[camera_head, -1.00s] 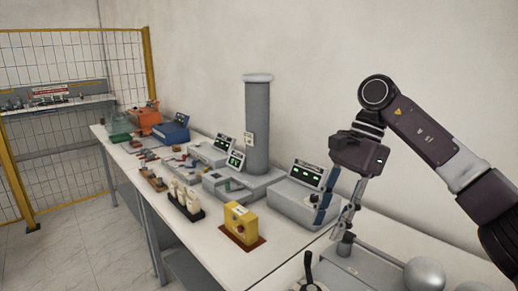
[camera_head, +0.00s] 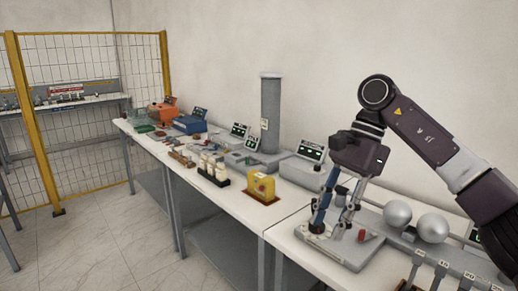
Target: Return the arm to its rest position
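My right arm comes in from the right, and its dark gripper (camera_head: 334,219) points down. Its two fingers are apart, with nothing visibly held between them. The fingertips show in front of a grey base plate (camera_head: 340,250) on the near table; I cannot tell how high above it they are. My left arm and gripper are not in view.
Two grey spheres (camera_head: 432,228) are right of the gripper. The long white table (camera_head: 250,212) holds a yellow box (camera_head: 262,187), a tall grey column (camera_head: 271,115), meters, a blue case (camera_head: 189,124) and an orange case (camera_head: 160,112). A yellow-framed mesh fence (camera_head: 90,110) stands left. Floor is clear in front.

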